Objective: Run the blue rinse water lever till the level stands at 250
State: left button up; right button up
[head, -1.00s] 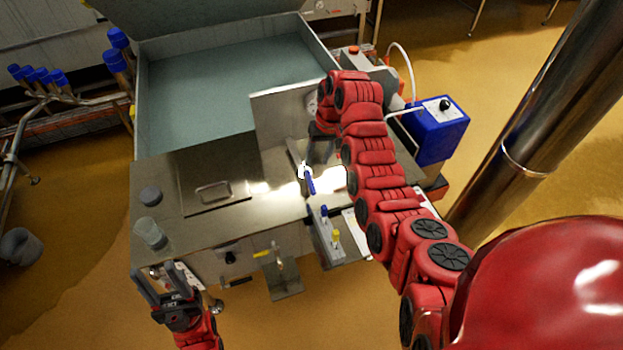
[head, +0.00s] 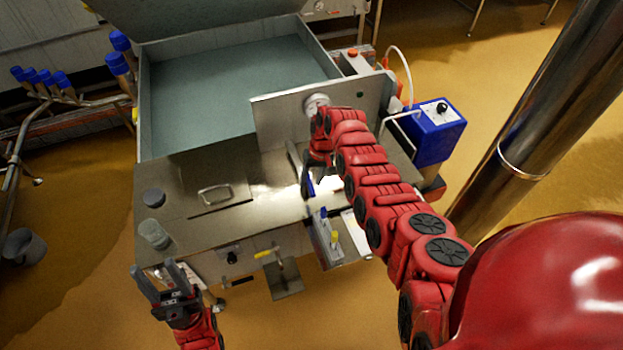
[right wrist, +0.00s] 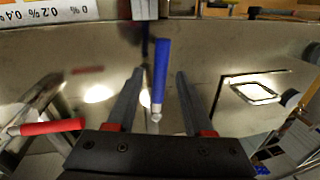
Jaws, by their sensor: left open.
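The blue lever (head: 311,187) shows in the head view at the front of the steel worktop, partly hidden by my right gripper (head: 306,176). In the right wrist view the blue lever handle (right wrist: 161,65) lies between the two fingers of my right gripper (right wrist: 159,74). The fingers are apart, with a gap on each side of the handle. My left gripper (head: 160,277) is open and empty in front of the worktop's left corner. I cannot read any water level or number for it.
A red-handled lever (right wrist: 52,127) is at left in the right wrist view. A round gauge (head: 317,102) sits on the upright steel panel (head: 281,121). A large vat (head: 235,85) lies behind the worktop.

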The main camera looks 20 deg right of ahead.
grip_shut()
dwell(1.3)
